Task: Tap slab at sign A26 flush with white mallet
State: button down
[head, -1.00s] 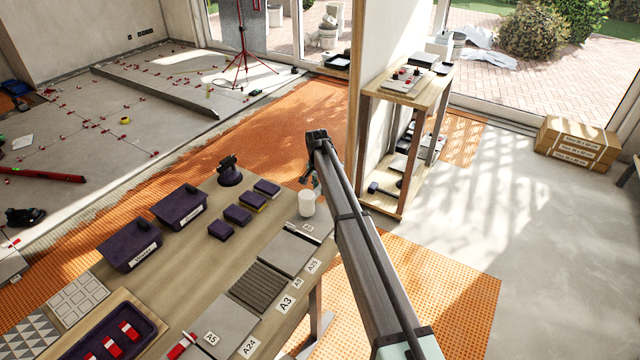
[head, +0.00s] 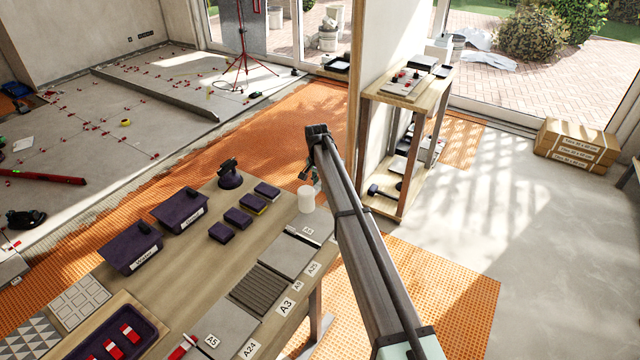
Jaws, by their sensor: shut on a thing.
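My gripper (head: 308,172) is small in view at the end of my arm, above the far right end of the wooden table, and partly hidden by the arm. It is shut; the white mallet's cylindrical head (head: 307,201) shows just below it, and the handle cannot be made out. The head is beside the table's far right corner; whether it touches anything is unclear. A grey slab (head: 284,256) lies on the table nearer to me. I cannot read A26 on any sign; the small sign (head: 308,231) near the mallet is too small to read surely.
A wooden shelf (head: 405,95) stands right of the gripper.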

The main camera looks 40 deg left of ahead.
notch_tip(320, 180, down, 6)
jog(key=shift+f+b, duration=0.1)
jog(key=shift+b, duration=0.9)
jog(key=shift+r+p, duration=0.45)
jog(key=shift+r, duration=0.3)
jog(key=shift+r+p, duration=0.75)
jog(key=shift+r, duration=1.75)
